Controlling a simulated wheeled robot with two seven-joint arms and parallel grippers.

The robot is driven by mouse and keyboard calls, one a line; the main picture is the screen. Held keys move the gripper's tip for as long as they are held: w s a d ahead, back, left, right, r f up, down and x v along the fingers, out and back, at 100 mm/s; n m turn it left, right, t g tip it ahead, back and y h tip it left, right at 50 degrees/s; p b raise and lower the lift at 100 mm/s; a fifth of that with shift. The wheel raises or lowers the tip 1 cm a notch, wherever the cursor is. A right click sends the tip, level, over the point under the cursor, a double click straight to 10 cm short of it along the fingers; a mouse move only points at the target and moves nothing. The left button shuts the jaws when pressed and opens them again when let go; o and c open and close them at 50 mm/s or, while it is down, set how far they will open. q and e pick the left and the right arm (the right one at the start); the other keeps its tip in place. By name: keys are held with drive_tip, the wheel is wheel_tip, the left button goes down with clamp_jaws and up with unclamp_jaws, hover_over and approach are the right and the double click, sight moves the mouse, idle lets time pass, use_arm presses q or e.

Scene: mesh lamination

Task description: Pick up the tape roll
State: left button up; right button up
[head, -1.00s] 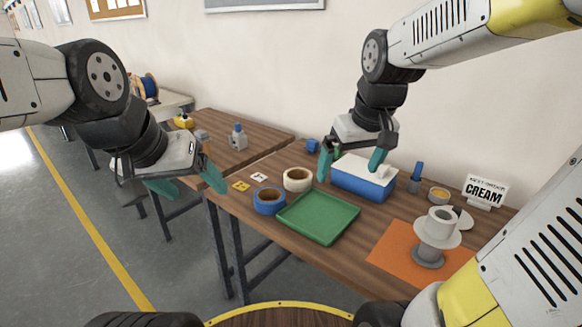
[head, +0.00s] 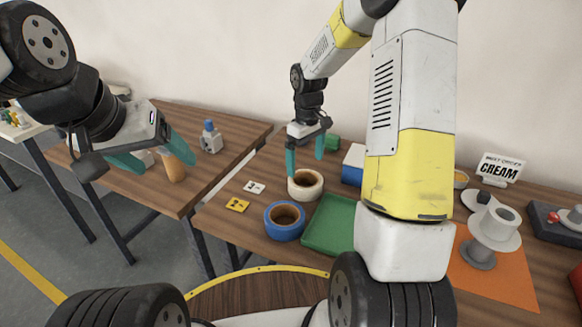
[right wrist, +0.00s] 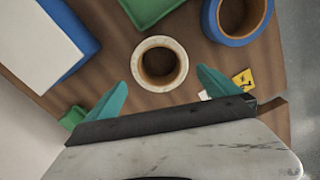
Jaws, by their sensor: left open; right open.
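A cream-white tape roll (head: 304,194) lies flat on the wooden table, its hole facing up. A larger blue-sided tape roll (head: 284,234) lies in front of it, beside the green tray. My right gripper (head: 305,167) is open and empty just above the white roll, fingers pointing down. In the right wrist view the white roll (right wrist: 138,70) lies ahead, between the two spread fingertips, with no clear contact; the blue roll (right wrist: 210,27) is at the top right. My left gripper (head: 152,158) is open over the other table at left, near a tan object (head: 174,168).
The green tray (head: 326,234) is right of the rolls, partly behind my right arm. A blue-and-white box (head: 352,165) and a green block (head: 332,142) stand behind. Two small cards, white (head: 254,187) and yellow (head: 238,205), lie left of the rolls.

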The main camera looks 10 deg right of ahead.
sight(306, 179)
wheel_tip(306, 179, down, 7)
drive_tip(key=shift+s+d+f, duration=0.1)
drive_tip(key=shift+s+f, duration=0.05)
drive_tip(key=shift+f, duration=0.05)
idle(0.3)
drive_tip(key=c, duration=1.1)
